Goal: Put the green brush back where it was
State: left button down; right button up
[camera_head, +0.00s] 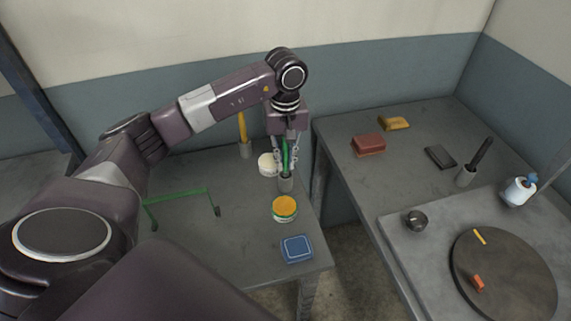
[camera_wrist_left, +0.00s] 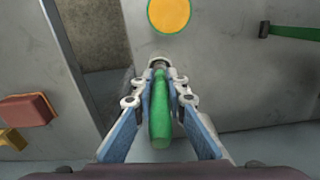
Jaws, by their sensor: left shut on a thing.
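My left gripper (camera_head: 285,160) is shut on the green brush (camera_head: 286,150) above the left table. The brush is upright, with its lower end at the mouth of a small grey cup (camera_head: 286,185). I cannot tell how deep the end sits in it. In the left wrist view, the green brush (camera_wrist_left: 160,115) lies between the two fingers of the left gripper (camera_wrist_left: 159,95), and its far end meets the cup, which is mostly hidden. My right gripper is not in view.
Near the cup are a white round item (camera_head: 267,164), a yellow-lidded jar (camera_head: 284,208), a blue box (camera_head: 297,248), a green bar frame (camera_head: 178,195) and another cup (camera_head: 245,150) with a yellow stick. A gap separates the right table (camera_head: 345,140).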

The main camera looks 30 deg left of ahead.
pick_arm(q)
notch_tip(320, 180, down, 2)
jog(key=shift+f, duration=0.15)
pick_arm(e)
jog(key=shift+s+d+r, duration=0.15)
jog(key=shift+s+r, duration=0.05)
pick_arm(q)
jog(key=shift+f, duration=0.25)
jog(key=c, duration=1.9)
grip_release()
jog(key=shift+c, duration=0.2)
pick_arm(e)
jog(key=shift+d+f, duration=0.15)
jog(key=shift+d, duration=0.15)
pick_arm(q)
jog(key=shift+r, duration=0.2)
